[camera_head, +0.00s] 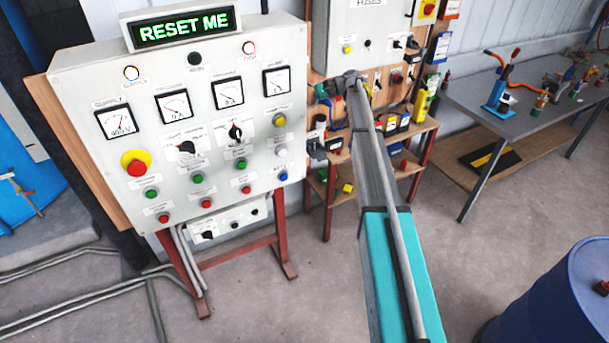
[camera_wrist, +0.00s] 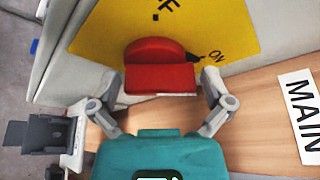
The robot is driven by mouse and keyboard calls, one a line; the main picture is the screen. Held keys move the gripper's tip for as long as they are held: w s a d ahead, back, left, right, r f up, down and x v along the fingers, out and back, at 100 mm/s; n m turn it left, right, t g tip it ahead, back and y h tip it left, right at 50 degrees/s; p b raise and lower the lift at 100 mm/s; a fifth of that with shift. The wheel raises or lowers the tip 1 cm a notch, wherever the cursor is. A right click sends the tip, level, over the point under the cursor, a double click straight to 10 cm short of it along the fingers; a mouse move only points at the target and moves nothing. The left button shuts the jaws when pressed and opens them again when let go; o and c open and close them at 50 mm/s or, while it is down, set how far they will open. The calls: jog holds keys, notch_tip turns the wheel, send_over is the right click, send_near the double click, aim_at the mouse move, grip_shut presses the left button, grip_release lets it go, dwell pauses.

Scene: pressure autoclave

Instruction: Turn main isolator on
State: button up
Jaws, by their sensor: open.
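The main isolator's red knob (camera_wrist: 160,72) is in the wrist view, on a yellow plate (camera_wrist: 215,25) fixed to a grey box. The plate carries a black mark by the word "ON" right of the knob, and part of another word at the top. My gripper (camera_wrist: 160,84) is open, with one finger on each side of the knob. I cannot tell whether the fingers touch it. A white label reading "MAIN" (camera_wrist: 302,115) is on the wooden board to the right. In the head view my gripper (camera_head: 345,84) is at the board, and the isolator cannot be made out there.
A control panel (camera_head: 75,85) with gauges, buttons and a "RESET ME" display (camera_head: 185,28) stands at the left. A grey fuse box (camera_head: 335,35) hangs above my gripper. A shelf (camera_head: 415,130) holds tools. A workbench (camera_head: 480,90) and blue barrel (camera_head: 555,300) are right.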

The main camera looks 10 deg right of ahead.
jog(key=n+y+b, duration=0.1)
jog(key=n+b, duration=0.1)
jog(key=n, duration=0.1)
jog(key=shift+s+f+t, duration=0.1)
jog(key=shift+f+t, duration=0.05)
jog(key=shift+t, duration=0.25)
jog(key=n+y+b, duration=0.2)
jog(key=n+b, duration=0.1)
jog(key=n, duration=0.1)
jog(key=n+b, duration=0.1)
jog(key=n, duration=0.1)
jog(key=n+y+b, duration=0.1)
jog(key=n, duration=0.1)
jog(key=shift+s+y, duration=0.1)
jog(key=shift+y, duration=0.2)
jog(key=n+b, duration=0.1)
jog(key=n, duration=0.1)
jog(key=n+g+y+b, duration=0.1)
jog(key=n, duration=0.2)
jog(key=shift+g+b, duration=0.3)
jog(key=shift+b, duration=0.1)
jog(key=s+b+v, duration=0.1)
jog(key=b+v, duration=0.3)
jog(key=v, duration=1)
jog(key=s+a+f+m+h+b, duration=0.2)
jog(key=s+a+f+m+h, duration=0.3)
jog(key=s+a+f+h, duration=0.4)
jog(key=shift+s+a+f+m+h+b, duration=0.35)
jog(key=shift+s+a+f, duration=3.3)
jog(key=shift+s+f, duration=1.7)
